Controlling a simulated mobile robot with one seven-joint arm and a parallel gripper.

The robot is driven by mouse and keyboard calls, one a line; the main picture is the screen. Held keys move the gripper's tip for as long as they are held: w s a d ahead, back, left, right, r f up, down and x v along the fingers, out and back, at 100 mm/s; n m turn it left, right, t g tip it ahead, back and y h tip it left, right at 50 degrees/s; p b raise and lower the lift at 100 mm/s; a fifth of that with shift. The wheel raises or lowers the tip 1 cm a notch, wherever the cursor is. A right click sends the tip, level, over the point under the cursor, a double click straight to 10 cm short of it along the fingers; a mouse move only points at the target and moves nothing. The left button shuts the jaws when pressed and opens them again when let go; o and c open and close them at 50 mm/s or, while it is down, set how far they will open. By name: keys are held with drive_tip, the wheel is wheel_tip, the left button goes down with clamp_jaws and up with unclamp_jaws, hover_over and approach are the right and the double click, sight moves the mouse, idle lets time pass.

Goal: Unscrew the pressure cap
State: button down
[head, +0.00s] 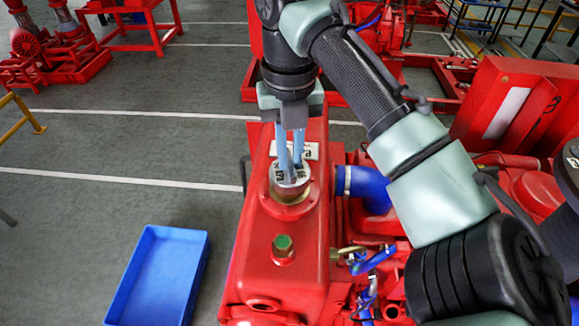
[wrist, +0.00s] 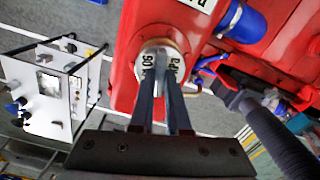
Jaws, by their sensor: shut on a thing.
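The pressure cap (head: 279,174) is a round metal cap with a white, black-lettered label on top. It sits on the round filler neck (head: 289,207) of the red tank (head: 290,140). My gripper (head: 292,170) points down from above, with its two blue fingers shut on the cap. In the wrist view, the fingers of my gripper (wrist: 162,82) reach to the cap (wrist: 150,58) and cover part of its label. I cannot tell whether the cap is loose on the neck.
An empty blue bin (head: 158,275) stands on the floor left of the tank. A green-topped plug (head: 283,243) sits nearer on the tank top. A blue hose (head: 367,188) runs along the tank's right side. The wrist view shows a white instrument box (wrist: 48,90) at left.

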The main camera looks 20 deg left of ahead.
drive_tip(key=shift+n, duration=0.5)
drive_tip(key=shift+r, duration=0.25)
drive_tip(key=shift+r, duration=0.75)
drive_tip(key=shift+r, duration=0.15)
drive_tip(key=shift+r, duration=2.45)
